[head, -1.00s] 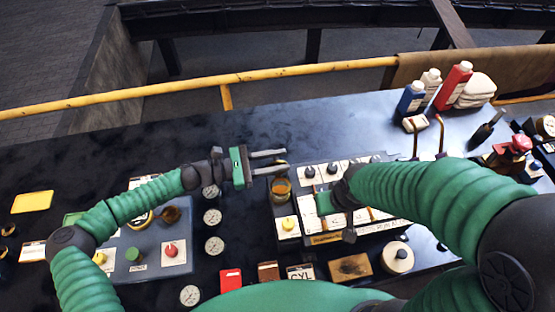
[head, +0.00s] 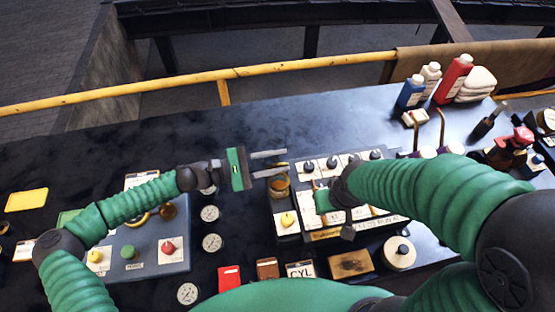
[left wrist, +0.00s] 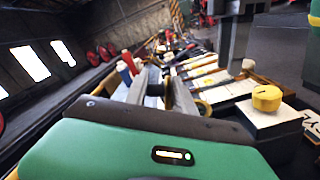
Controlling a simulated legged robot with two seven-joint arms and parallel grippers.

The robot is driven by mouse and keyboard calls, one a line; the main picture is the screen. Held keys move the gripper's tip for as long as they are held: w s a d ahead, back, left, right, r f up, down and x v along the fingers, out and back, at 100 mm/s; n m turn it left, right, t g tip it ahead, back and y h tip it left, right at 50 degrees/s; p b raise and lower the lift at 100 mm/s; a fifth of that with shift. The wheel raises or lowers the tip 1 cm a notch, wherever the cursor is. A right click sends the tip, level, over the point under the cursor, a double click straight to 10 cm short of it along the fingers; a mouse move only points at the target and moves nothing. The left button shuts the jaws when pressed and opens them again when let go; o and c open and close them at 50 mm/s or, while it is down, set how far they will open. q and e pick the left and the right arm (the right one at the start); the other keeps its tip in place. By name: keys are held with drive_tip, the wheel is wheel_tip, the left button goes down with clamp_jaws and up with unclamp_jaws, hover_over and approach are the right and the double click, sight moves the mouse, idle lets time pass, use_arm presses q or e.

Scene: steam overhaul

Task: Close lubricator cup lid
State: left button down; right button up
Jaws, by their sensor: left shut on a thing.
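The lubricator cup (head: 279,190), with amber contents and a brass rim, stands at the left end of the light panel block. Its rim also shows in the left wrist view (left wrist: 204,108). My left gripper (head: 270,163) reaches in from the left, just beyond the cup. Its fingers (left wrist: 163,92) are shut on a thin upright brass-edged piece, which looks like the cup's lid, standing up from the rim. The fingers hide most of the lid. My right gripper (head: 323,200) is over the panel, right of the cup. Its fingers are not clear.
A yellow knob (head: 287,219) on a white block sits just in front of the cup. Black knobs (head: 332,162) line the panel's back. Gauges (head: 212,242) and a grey control box (head: 150,250) lie left. Bottles (head: 412,92) stand back right. The bench behind my left gripper is clear.

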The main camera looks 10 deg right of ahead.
use_arm(q)
drive_tip(key=shift+w+a, duration=0.1)
drive_tip(key=shift+w, duration=0.05)
idle(0.6)
drive_tip(key=c, duration=1.2)
unclamp_jaws()
drive_tip(key=shift+c, duration=0.2)
drive_tip(key=shift+a, duration=0.15)
drive_tip(key=a, duration=1.7)
drive_tip(key=shift+f+p, duration=0.25)
drive_tip(key=shift+p, duration=0.2)
drive_tip(key=shift+d, duration=0.15)
